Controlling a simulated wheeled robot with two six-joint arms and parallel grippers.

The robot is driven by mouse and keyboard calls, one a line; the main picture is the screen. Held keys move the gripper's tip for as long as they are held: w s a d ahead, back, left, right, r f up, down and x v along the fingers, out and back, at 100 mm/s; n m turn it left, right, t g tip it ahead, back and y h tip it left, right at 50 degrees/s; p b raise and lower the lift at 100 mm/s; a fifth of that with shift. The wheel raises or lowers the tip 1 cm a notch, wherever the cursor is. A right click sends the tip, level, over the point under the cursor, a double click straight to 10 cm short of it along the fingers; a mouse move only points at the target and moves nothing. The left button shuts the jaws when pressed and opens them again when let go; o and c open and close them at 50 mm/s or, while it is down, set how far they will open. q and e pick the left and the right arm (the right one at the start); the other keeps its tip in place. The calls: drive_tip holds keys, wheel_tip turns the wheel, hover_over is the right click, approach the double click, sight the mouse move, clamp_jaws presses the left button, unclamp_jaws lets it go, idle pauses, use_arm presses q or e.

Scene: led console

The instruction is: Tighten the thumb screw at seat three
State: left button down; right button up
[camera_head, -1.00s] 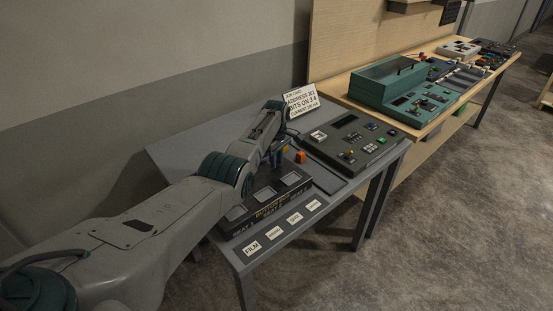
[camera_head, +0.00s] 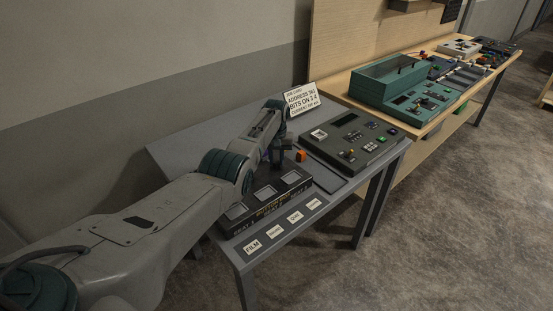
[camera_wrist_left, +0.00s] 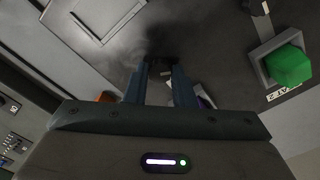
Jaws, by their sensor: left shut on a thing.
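A black seat unit (camera_head: 266,203) with a row of three square windows and seat labels stands on the grey table. My left gripper (camera_head: 277,157) points down just behind its far right end, by the third window. A green block (camera_wrist_left: 289,66) sits in a square recess at the right of that view, beside a partly readable seat label. My right gripper is not in view.
An orange block (camera_head: 301,156) lies close to the right of my left gripper. A dark control console (camera_head: 350,139) stands further right, and a job card (camera_head: 301,99) stands behind. A label strip (camera_head: 285,230) lies in front. A teal console (camera_head: 400,90) stands on the wooden bench.

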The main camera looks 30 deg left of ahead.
sight(276, 162)
use_arm(q)
drive_tip(key=m, duration=0.6)
drive_tip(key=shift+w+a+r+m, duration=0.15)
drive_tip(key=shift+w+r+m, duration=0.1)
drive_tip(key=shift+r+m, duration=0.1)
drive_tip(key=m, duration=0.5)
drive_tip(key=shift+m, duration=0.35)
drive_tip(key=c, duration=1.3)
unclamp_jaws()
drive_tip(key=shift+o, duration=0.5)
drive_tip(key=shift+s+f, duration=0.1)
drive_tip(key=shift+s, duration=0.15)
wheel_tip(276, 162, up, 11)
drive_tip(key=b, duration=0.2)
drive_tip(key=shift+b, duration=0.3)
